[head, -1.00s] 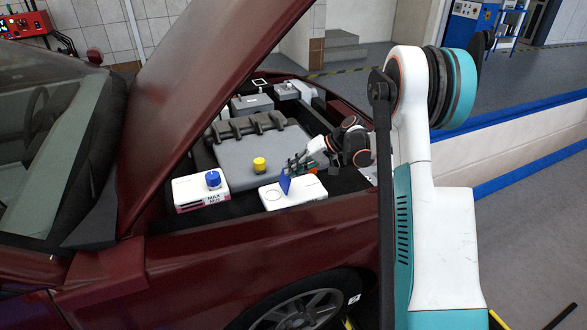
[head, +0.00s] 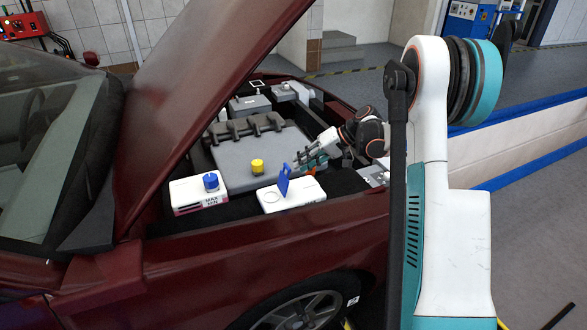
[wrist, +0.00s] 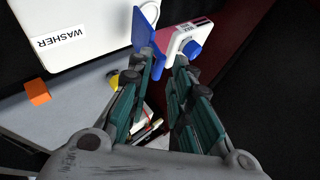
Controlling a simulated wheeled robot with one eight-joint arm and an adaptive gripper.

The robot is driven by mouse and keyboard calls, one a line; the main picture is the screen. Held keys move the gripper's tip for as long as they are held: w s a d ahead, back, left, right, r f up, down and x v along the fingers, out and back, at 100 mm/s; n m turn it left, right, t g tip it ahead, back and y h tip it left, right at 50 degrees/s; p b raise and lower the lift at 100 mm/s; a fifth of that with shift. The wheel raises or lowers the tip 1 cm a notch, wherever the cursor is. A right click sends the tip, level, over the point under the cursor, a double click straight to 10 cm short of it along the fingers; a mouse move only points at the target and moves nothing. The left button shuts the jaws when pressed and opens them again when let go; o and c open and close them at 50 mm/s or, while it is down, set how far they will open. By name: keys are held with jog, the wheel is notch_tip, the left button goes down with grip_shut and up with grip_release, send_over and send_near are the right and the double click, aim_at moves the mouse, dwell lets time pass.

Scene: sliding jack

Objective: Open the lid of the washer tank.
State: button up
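The washer tank (head: 308,194) is a white box at the near edge of the engine bay; its WASHER label shows in the wrist view (wrist: 85,25). Its blue lid (head: 283,181) stands raised, roughly upright, beside a round opening (head: 270,196). The lid also shows in the wrist view (wrist: 143,32), just past the left fingertip; I cannot tell whether they touch. My gripper (head: 302,161) is behind and right of the lid in the head view. In the wrist view (wrist: 162,68) its fingers are apart, with nothing held between them.
A white tank with a blue cap (head: 211,181) stands to the left. A yellow cap (head: 257,166) sits on the grey engine cover (head: 235,155). The raised red hood (head: 200,90) slopes over the bay's left side. An orange block (wrist: 37,92) shows in the wrist view.

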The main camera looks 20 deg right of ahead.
jog(key=v, duration=0.6)
